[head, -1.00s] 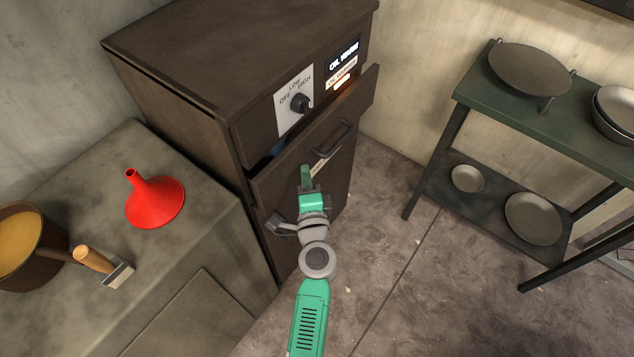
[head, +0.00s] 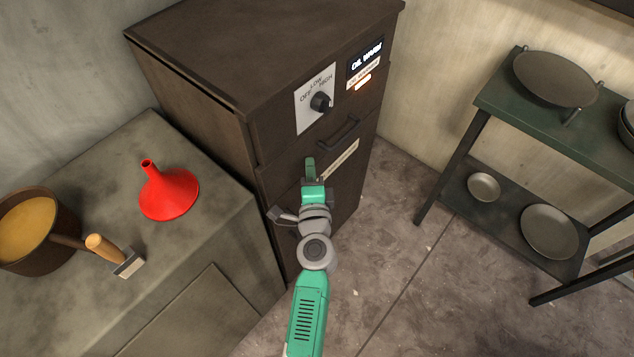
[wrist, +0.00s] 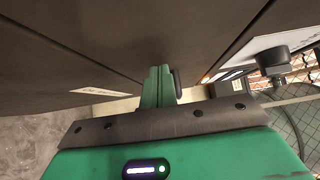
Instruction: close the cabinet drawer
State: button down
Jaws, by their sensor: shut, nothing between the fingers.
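The dark brown cabinet (head: 225,55) stands behind a grey counter. Its drawer front (head: 283,167), with a black bar handle (head: 339,132), looks flush with the cabinet face, with no open gap showing above it. My green gripper (head: 310,170) is shut and empty. Its fingertips are at the drawer front, left of and below the handle in the head view; I cannot tell if they touch it. In the wrist view, the shut fingers (wrist: 160,86) point at the dark front, and the handle (wrist: 178,84) shows just right of them.
A grey counter (head: 200,240) at left holds a red funnel (head: 168,195), a pot (head: 35,235) and a wooden-handled scraper (head: 108,252). A green shelf (head: 510,105) with pans stands at right. The floor (head: 400,240) between cabinet and shelf is clear.

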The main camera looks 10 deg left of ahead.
jog(key=d+p+v, duration=0.1)
jog(key=d+v, duration=0.1)
jog(key=v, duration=1)
jog(key=shift+d+p, duration=0.35)
jog(key=shift+w, duration=0.1)
